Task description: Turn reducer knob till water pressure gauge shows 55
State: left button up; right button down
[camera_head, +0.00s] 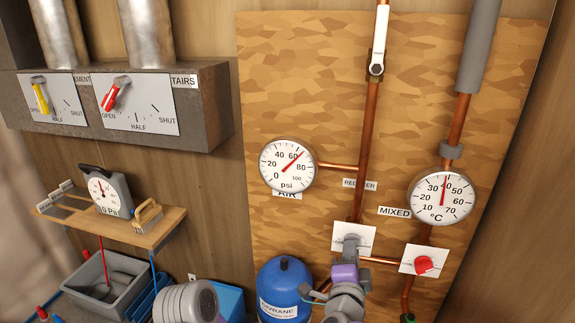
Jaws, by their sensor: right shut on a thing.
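The water pressure gauge (288,166) is a round white dial marked psi on the wood panel. Its red needle points up and right, a little past the 60 label. The reducer knob sits on a white plate (367,235) on the copper pipe, below the small "REDUCER" label (359,184). My right gripper (350,248) reaches up from below and is shut on the knob, whose shape is mostly hidden by the fingers. A grey rounded part of my left arm shows at the bottom; the left gripper itself is not visible.
A red knob (424,264) on another white plate and a °C gauge (442,198) are to the right. A blue tank (284,290) stands left of my right arm. A wooden shelf (166,228), grey sink (105,275) and damper box (215,105) are at left.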

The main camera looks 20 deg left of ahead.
jog(key=n+p, duration=0.1)
jog(key=n, duration=0.2)
jog(key=n+p, duration=0.1)
jog(key=n, duration=0.4)
jog(key=shift+p, duration=0.4)
